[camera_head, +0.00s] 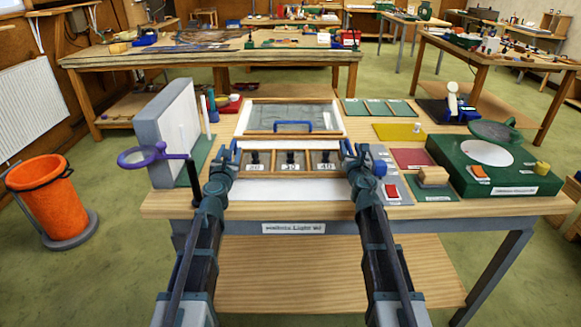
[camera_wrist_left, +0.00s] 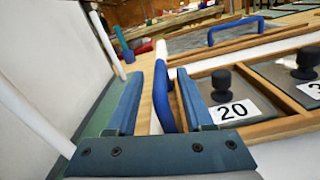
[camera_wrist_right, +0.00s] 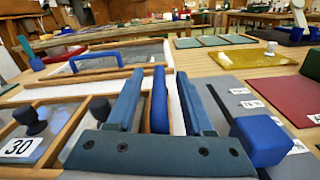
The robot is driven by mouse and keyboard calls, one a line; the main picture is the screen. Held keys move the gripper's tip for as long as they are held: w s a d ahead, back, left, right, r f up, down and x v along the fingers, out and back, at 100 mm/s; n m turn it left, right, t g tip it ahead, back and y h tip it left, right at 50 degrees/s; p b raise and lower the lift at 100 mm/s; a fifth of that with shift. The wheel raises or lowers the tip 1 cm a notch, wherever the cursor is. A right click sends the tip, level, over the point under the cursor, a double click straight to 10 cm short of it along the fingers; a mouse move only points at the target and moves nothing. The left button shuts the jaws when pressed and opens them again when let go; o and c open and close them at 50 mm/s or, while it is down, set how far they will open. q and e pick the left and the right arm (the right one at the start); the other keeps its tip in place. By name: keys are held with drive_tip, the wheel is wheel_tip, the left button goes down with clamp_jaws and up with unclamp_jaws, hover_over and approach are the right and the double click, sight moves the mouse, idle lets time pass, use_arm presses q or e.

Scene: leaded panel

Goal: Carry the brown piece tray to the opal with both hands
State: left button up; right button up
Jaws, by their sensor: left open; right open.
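My left gripper (camera_head: 229,160) is open around the left handle (camera_wrist_left: 163,98), with one finger on each side. My right gripper (camera_head: 353,160) is open around the right handle (camera_wrist_right: 158,100) in the same way. A flat white surface (camera_head: 285,189), probably the opal, shows in front of the tray. The tray hides part of it.
A grey sheet in a wooden frame with a blue handle (camera_head: 292,126) lies behind the tray. A tall grey-and-white box (camera_head: 180,128) stands close at left. A blue block (camera_wrist_right: 262,140) is just right of my right gripper. A green box (camera_head: 492,170) stands further right.

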use_arm(q)
drive_tip(key=s, duration=0.9)
drive_tip(key=shift+s, duration=0.25)
use_arm(e)
drive_tip(key=shift+s, duration=0.15)
drive_tip(key=s, duration=1.1)
drive_tip(key=shift+s, duration=0.4)
